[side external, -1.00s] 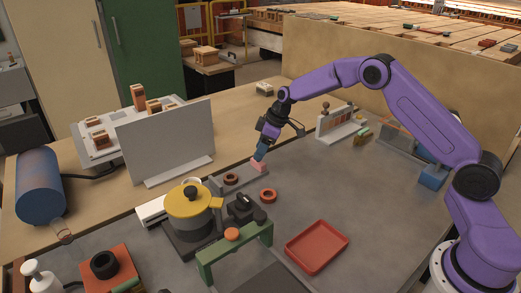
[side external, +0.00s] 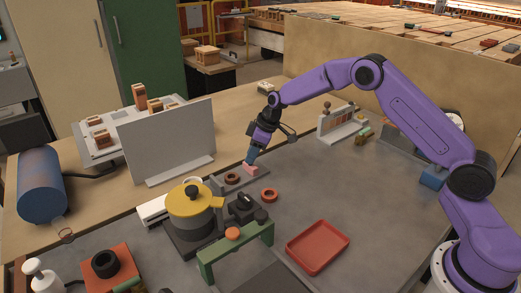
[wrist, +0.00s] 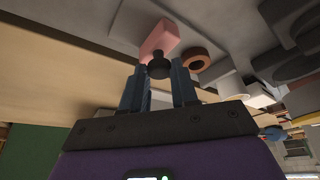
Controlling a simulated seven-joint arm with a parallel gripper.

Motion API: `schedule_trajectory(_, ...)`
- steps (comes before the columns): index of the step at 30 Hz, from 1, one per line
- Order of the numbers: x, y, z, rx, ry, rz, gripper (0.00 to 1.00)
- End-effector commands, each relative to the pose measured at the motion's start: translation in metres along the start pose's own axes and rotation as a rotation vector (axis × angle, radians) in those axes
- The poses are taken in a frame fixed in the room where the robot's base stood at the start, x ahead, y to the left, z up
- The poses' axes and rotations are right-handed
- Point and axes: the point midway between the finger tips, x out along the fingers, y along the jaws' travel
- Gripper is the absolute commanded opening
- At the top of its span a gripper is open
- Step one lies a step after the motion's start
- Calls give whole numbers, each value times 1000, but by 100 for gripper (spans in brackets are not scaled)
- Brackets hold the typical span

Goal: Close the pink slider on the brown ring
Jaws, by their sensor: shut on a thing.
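The pink slider (side external: 251,170) sits on a grey base plate (side external: 262,180), to the right of the brown ring (side external: 232,178), with a small gap between them. My gripper (side external: 249,159) points down at the slider from above. In the wrist view, my blue fingers (wrist: 158,78) are on either side of the slider's dark knob (wrist: 158,65), shut on it. The pink body (wrist: 160,38) lies beyond the knob and a brown ring (wrist: 195,60) is beside it. The fingers hide the knob in the side view.
A second, reddish ring (side external: 269,195) lies on the table in front of the base. A yellow-lidded pot (side external: 190,203) and a black knob device (side external: 242,206) stand to the left and front. A red tray (side external: 318,246) lies at front right. A grey panel (side external: 168,140) stands behind left.

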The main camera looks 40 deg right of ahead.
Motion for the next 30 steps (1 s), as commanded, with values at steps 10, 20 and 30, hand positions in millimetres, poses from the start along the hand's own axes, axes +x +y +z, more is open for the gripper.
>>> schedule_trajectory(10, 16, -43, -39, -4, 0, 0, 0)
schedule_trajectory(20, 18, -48, -44, -2, 1, 0, 0)
schedule_trajectory(30, 18, -48, -44, -1, 1, 0, 54)
